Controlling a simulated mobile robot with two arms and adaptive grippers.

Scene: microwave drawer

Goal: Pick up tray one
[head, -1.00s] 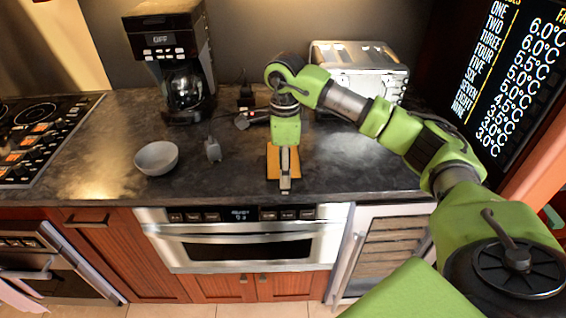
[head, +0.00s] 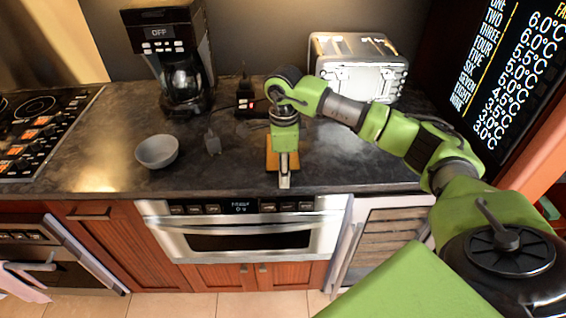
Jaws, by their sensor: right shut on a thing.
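A flat tan tray-like piece (head: 271,158) lies at the front of the dark counter, partly hidden by my gripper; no number can be read on it. My right gripper (head: 284,184) reaches down over it from above. Its jaws are shut on the tan piece, near the edge facing me. Whether the piece is clear of the counter cannot be told. My left gripper is not in view.
A grey bowl (head: 157,151) and a small grey item (head: 212,143) stand to the left. A coffee maker (head: 172,55) and a toaster (head: 358,68) stand behind. The microwave drawer (head: 245,236) is below the counter edge. Counter room is free at right.

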